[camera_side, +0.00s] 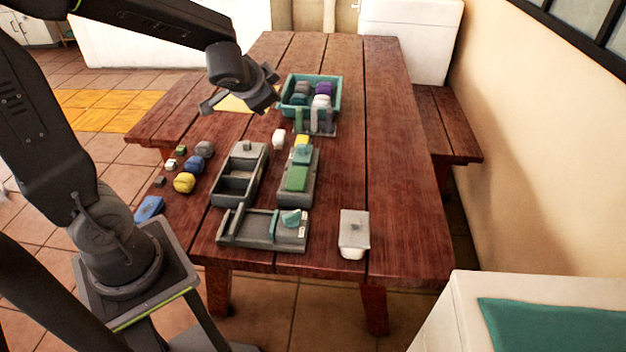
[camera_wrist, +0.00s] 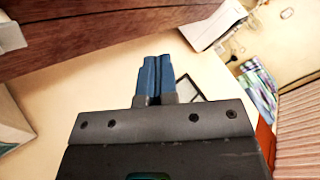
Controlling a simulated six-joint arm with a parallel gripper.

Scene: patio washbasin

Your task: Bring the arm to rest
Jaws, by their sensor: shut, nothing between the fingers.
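My gripper (camera_wrist: 154,78) shows in the wrist view with its two blue fingers pressed together and nothing between them. In the side view my gripper (camera_side: 243,92) hangs in the air over the far left part of the wooden table (camera_side: 390,170). It is up and to the left of the teal bin (camera_side: 337,98), and its fingertips cannot be made out there. It appears clear of the objects on the table.
Grey trays (camera_side: 222,200) and a grey holder with green pieces (camera_side: 297,178) stand mid-table. A white-lidded box (camera_side: 354,234) is near the front edge. Several small blocks, including a yellow one (camera_side: 184,183), lie at left. The table's right side is clear.

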